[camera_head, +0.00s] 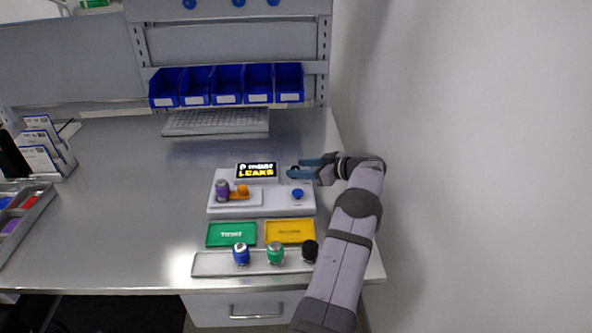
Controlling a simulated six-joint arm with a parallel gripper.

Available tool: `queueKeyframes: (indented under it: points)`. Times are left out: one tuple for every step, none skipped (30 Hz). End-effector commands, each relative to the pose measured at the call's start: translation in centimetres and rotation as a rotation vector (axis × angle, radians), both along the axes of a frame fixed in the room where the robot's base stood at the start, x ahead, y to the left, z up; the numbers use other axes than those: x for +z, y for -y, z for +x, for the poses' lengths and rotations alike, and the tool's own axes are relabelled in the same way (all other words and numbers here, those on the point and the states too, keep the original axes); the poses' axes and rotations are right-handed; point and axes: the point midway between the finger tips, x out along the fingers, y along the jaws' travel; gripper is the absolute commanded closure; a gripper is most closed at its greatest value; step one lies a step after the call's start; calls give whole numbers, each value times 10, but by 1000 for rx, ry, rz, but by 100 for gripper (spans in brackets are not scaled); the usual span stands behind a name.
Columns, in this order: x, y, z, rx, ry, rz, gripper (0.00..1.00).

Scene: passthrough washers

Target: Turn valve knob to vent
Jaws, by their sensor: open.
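A small blue knob (298,194), which looks like the valve knob, sits at the right of the white test station (265,208). Its pointing direction is too small to read. A purple part (222,189) stands at the station's left, next to an orange piece (242,190). The display (257,171) at the back shows yellow text that includes "LEAKS". My gripper (293,169) is open and empty, with its blue fingers pointing left. In the picture it is just above the blue knob and apart from it.
A green tray (231,235) and a yellow tray (290,231) lie in front of the station. A grey rack (212,265) holds blue, green and black parts. A keyboard (215,121) and blue bins (228,85) are behind. The table's left middle is clear; a wall is right.

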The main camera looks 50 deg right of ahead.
Motion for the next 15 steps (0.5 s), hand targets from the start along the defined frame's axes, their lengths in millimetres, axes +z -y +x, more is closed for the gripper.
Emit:
queueKeyframes:
  points:
    - [1,2,-8,-2,0,-2,55]
    - [3,3,-12,-2,0,-3,55]
    - [5,3,-17,-2,0,-3,55]
    - [7,4,-21,-1,0,-3,55]
    - [9,4,-24,-1,0,-3,55]
    - [11,5,-29,-2,0,-3,55]
    - [12,5,-32,-1,0,-3,55]
    - [13,5,-35,-1,0,-3,55]
    - [15,6,-38,0,1,-2,55]
    - [16,6,-39,0,1,-3,55]
    - [17,6,-41,0,1,-2,55]
    - [18,6,-43,0,1,-2,55]
    - [18,6,-44,-1,0,-1,55]
    - [19,6,-45,-1,0,-1,55]
    - [19,6,-45,0,0,-1,55]
